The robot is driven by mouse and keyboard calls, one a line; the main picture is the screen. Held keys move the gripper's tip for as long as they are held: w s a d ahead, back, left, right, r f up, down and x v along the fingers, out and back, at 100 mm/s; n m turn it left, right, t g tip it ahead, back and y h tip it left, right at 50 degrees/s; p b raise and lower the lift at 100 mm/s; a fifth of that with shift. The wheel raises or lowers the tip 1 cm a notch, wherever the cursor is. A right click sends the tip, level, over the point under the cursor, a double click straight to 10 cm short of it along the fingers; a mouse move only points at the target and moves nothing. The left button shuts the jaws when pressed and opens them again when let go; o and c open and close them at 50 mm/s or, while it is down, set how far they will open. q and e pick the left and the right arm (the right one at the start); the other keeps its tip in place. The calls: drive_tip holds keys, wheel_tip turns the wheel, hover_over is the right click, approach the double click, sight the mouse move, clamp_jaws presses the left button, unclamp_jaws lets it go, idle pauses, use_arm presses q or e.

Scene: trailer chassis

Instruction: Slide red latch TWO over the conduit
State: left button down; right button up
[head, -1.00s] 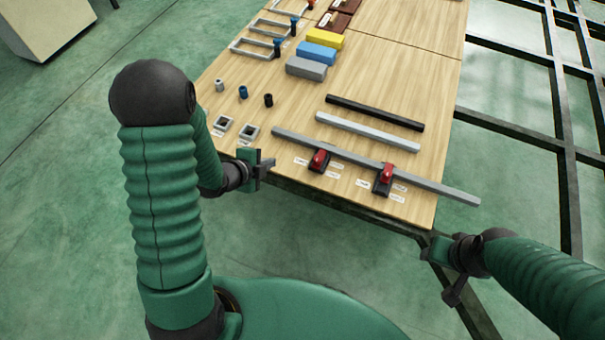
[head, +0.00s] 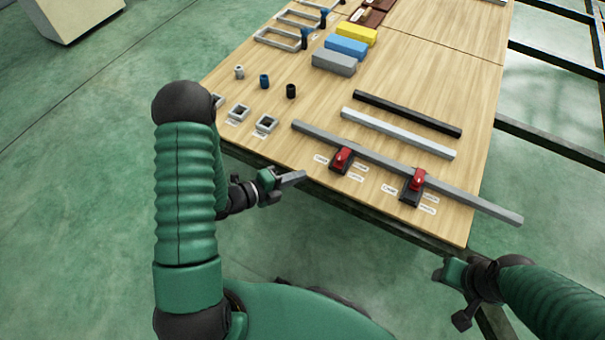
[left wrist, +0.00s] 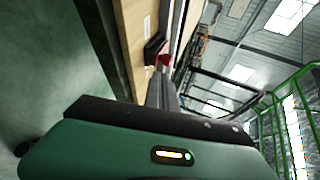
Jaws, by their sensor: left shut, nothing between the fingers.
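A long grey conduit bar (head: 385,163) lies along the near edge of the wooden table, its right end overhanging. Two red latches on dark bases sit at the bar, one on the left (head: 342,158) and one on the right (head: 416,181). Their labels are too small to read, so I cannot tell which is TWO. My left gripper (head: 298,178) is shut and empty, just off the near table edge, left of the left latch and apart from it. In the left wrist view a red latch (left wrist: 163,61) shows beyond the fingers. My right gripper (head: 452,286) is off the table's near right corner; its fingers are unclear.
A black bar (head: 408,113) and a pale bar (head: 398,133) lie behind the conduit. Grey, blue and yellow blocks (head: 346,48), small cylinders (head: 264,81) and square frames (head: 266,124) stand farther left. A dark metal frame (head: 555,144) is right of the table.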

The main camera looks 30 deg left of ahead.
sight(336, 161)
use_arm(q)
drive_tip(key=b+x, duration=0.1)
drive_tip(key=x, duration=0.2)
drive_tip(key=b+x, duration=0.1)
drive_tip(key=x, duration=0.3)
drive_tip(key=b+x, duration=0.1)
drive_tip(key=x, duration=0.2)
drive_tip(key=shift+w+d+r+b, duration=0.15)
drive_tip(key=shift+w+r+b, duration=0.1)
drive_tip(key=shift+b, duration=0.15)
drive_tip(key=shift+w+d+r, duration=0.1)
drive_tip(key=shift+w+d, duration=0.15)
drive_tip(key=shift+w, duration=0.15)
drive_tip(key=w, duration=0.4)
drive_tip(key=shift+w+b, duration=0.25)
drive_tip(key=shift+b, duration=0.1)
drive_tip(key=shift+r, duration=0.15)
